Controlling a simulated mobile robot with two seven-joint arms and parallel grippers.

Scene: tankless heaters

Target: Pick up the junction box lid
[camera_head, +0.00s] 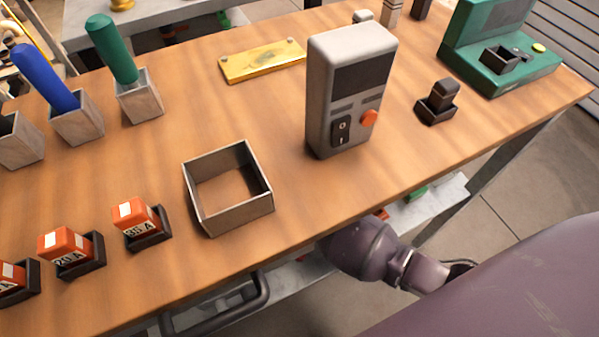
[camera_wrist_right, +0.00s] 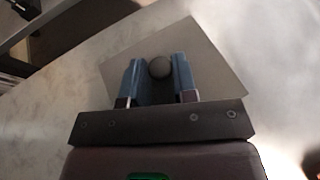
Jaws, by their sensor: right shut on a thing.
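The junction box lid (camera_wrist_right: 215,65) is a flat grey rectangular plate with a round grey knob. It shows in the right wrist view, tilted in the picture. My right gripper (camera_wrist_right: 158,72) has its two blue fingers on either side of the knob and is shut on it. I cannot tell whether the plate touches the pale surface behind it. In the head view the lid and the right gripper are hidden; a purple arm of mine reaches down by the table's front edge. An open, square metal box (camera_head: 239,213) stands on the wooden table. My left gripper is not in view.
The wooden table (camera_head: 285,110) holds a grey switch device (camera_head: 350,90), a yellow plate (camera_head: 262,62), a green machine (camera_head: 500,50) and orange fuse blocks (camera_head: 138,218). A pale lower shelf (camera_head: 430,205) lies below its front edge, near a dark handle (camera_head: 220,310).

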